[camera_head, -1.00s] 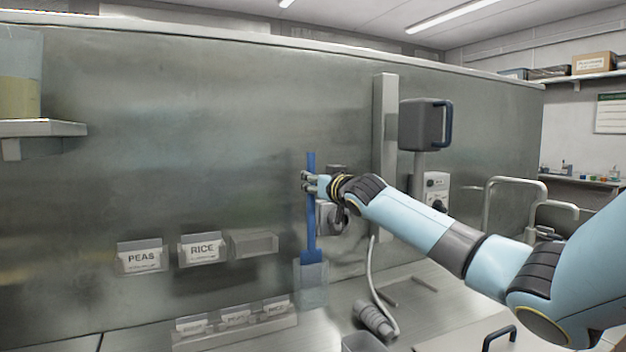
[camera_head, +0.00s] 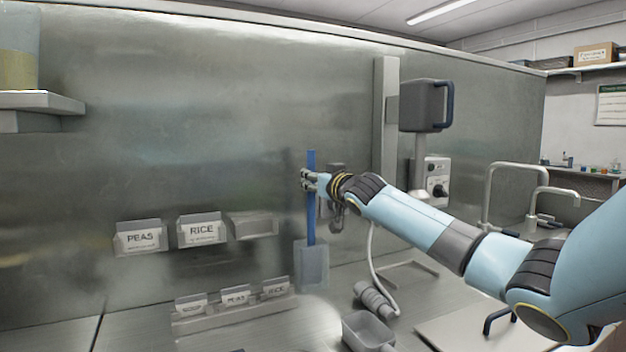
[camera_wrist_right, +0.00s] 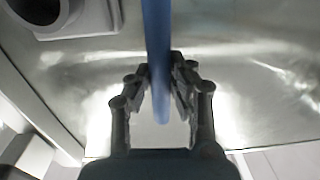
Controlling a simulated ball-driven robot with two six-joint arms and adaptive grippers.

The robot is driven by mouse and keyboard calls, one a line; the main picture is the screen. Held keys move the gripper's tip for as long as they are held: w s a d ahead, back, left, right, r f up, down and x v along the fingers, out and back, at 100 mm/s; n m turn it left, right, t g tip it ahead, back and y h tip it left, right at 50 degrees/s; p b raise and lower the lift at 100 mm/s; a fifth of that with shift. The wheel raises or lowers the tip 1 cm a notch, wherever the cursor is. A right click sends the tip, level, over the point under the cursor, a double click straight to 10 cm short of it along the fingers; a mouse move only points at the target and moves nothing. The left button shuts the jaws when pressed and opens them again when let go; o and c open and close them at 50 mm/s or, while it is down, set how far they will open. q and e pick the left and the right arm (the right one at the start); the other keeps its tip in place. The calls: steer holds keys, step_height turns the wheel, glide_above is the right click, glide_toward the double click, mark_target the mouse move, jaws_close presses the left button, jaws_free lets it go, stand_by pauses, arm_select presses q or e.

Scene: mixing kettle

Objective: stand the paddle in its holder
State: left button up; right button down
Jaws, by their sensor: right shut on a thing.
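The paddle (camera_head: 311,220) has a long blue shaft and stands upright in front of the steel wall. My right gripper (camera_head: 309,180) is shut on its upper part, with a short piece of shaft above the fingers. In the right wrist view the blue shaft (camera_wrist_right: 157,50) runs between the two fingers (camera_wrist_right: 161,90). A grey-blue, box-like holder (camera_head: 312,270) is low on the wall, at the shaft's lower end. The lower end meets the holder's top; I cannot tell whether it is inside or in front. My left gripper is not in view.
Bins labelled PEAS (camera_head: 140,238) and RICE (camera_head: 202,230) hang to the left, with a label rack (camera_head: 235,312) below. A grey hose (camera_head: 374,265), a small grey tub (camera_head: 368,332) and a control box (camera_head: 437,180) are to the right.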

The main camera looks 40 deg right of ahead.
steer(key=c, duration=1.1)
jaws_free()
steer(key=shift+f, duration=0.1)
steer(key=shift+c, duration=0.2)
steer(key=shift+o, duration=0.3)
steer(key=o, duration=0.4)
steer(key=b+v, duration=0.3)
steer(key=v, duration=0.4)
